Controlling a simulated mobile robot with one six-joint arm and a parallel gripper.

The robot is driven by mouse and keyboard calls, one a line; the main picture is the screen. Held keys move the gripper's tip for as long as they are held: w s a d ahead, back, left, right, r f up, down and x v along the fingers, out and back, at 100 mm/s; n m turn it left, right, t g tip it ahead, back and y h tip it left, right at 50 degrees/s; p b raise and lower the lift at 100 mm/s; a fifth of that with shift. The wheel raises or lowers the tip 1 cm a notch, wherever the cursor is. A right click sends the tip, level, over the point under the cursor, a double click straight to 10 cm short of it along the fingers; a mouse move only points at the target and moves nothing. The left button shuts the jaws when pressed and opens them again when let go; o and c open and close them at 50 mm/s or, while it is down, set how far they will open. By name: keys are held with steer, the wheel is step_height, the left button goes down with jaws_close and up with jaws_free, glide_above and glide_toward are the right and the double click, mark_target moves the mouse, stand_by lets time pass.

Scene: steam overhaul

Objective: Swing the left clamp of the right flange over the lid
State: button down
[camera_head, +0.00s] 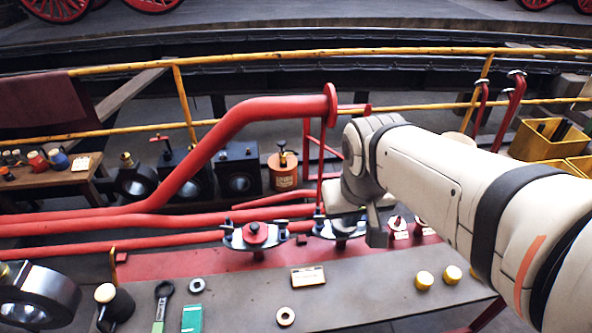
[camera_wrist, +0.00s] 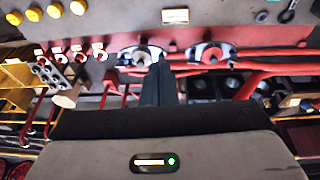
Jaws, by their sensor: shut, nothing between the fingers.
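The right flange (camera_head: 340,230) stands on the red strip of the bench, partly hidden by my gripper. In the wrist view it is a pale disc (camera_wrist: 142,54) with a dark middle. Its left clamp (camera_head: 318,226) is a small dark piece at the flange's left edge; I cannot tell whether it lies over the lid. My gripper (camera_head: 377,232) is over the right side of this flange. In the wrist view its dark fingers (camera_wrist: 160,70) are together and empty, their tips beside the flange; contact cannot be told.
The left flange (camera_head: 252,236), with a red centre, stands close by. Red pipes (camera_head: 150,222) run behind the flanges, one rising beside them. Red-based fittings (camera_head: 398,228) stand right of my gripper. Yellow caps (camera_head: 424,279) and a label plate (camera_head: 308,276) lie on the grey bench (camera_head: 365,285).

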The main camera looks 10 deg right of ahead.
steer(key=w+a+f+t+h+b, duration=0.1)
steer(key=w+a+f+b, duration=0.3)
steer(key=w+f+b, duration=0.9)
steer(key=w+a+f+t+h+b, duration=0.1)
steer(key=w+a+f+h+b, duration=0.2)
steer(key=w+f+b, duration=1)
steer(key=w+a+f, duration=0.1)
steer(key=w+f, duration=0.2)
steer(key=shift+w+a+b, duration=0.15)
steer(key=shift+w+b, duration=0.1)
steer(key=shift+b, duration=0.05)
steer(key=shift+f, duration=0.1)
steer(key=w+d+f+b, duration=0.3)
steer(key=w+d+f, duration=0.2)
steer(key=d+f, duration=0.2)
steer(key=shift+d+f, duration=0.4)
steer(key=shift+d, duration=0.15)
